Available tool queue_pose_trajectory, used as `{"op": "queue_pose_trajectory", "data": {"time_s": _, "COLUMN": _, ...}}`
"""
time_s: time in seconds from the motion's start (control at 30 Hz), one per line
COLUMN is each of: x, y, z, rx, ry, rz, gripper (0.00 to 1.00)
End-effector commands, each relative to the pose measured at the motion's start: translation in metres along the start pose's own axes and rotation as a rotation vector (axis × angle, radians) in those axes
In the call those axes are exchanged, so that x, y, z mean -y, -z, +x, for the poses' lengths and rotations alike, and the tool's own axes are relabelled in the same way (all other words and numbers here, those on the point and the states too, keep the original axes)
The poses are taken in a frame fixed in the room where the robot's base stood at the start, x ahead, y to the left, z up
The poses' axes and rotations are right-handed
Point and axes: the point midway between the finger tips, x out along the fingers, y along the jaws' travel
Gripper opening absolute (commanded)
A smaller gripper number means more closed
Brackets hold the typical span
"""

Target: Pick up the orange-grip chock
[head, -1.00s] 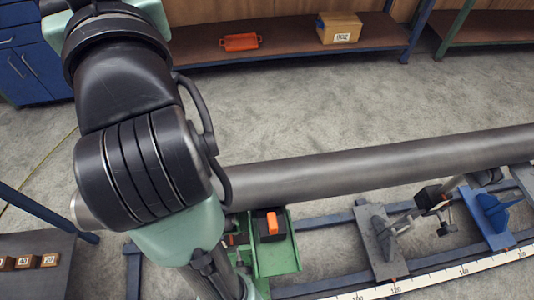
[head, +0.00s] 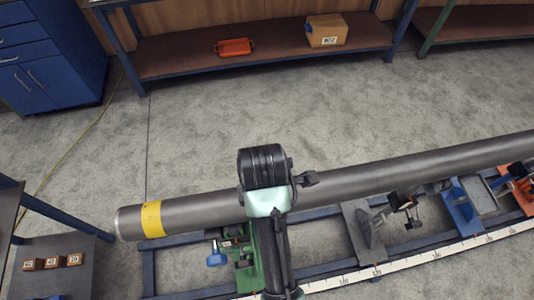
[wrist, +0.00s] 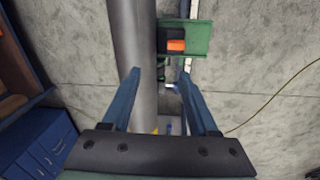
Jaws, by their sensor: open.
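The orange-grip chock (wrist: 175,45) shows in the wrist view as a dark block with an orange top, on a green support plate (wrist: 200,40) just right of the grey pipe. My gripper (wrist: 157,80) is open and empty, its two blue fingers spread. The chock lies beyond the fingertips, slightly right of their middle, apart from them. The left finger overlaps the pipe in the picture. In the head view my arm covers the chock, and my fingers cannot be made out.
The long grey pipe (head: 360,174) with a yellow band lies beside the chock. A blue handle (head: 217,255), other supports and a white scale are near the rail. Numbered blocks (head: 53,262) sit on a table at left. An orange case (head: 234,47) is on the back shelf.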

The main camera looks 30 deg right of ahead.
Motion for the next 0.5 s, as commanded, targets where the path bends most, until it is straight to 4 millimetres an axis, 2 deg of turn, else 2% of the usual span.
{"op": "queue_pose_trajectory", "data": {"time_s": 0.03, "x": 0.011, "y": -0.004, "z": 0.006, "rx": 0.003, "ry": 0.044, "rz": -0.033, "gripper": 0.60}}
{"op": "queue_pose_trajectory", "data": {"time_s": 0.13, "x": 0.022, "y": -0.008, "z": 0.014, "rx": 0.003, "ry": 0.090, "rz": -0.078, "gripper": 0.60}}
{"op": "queue_pose_trajectory", "data": {"time_s": 0.5, "x": 0.030, "y": -0.009, "z": 0.068, "rx": 0.003, "ry": 0.103, "rz": -0.091, "gripper": 0.60}}
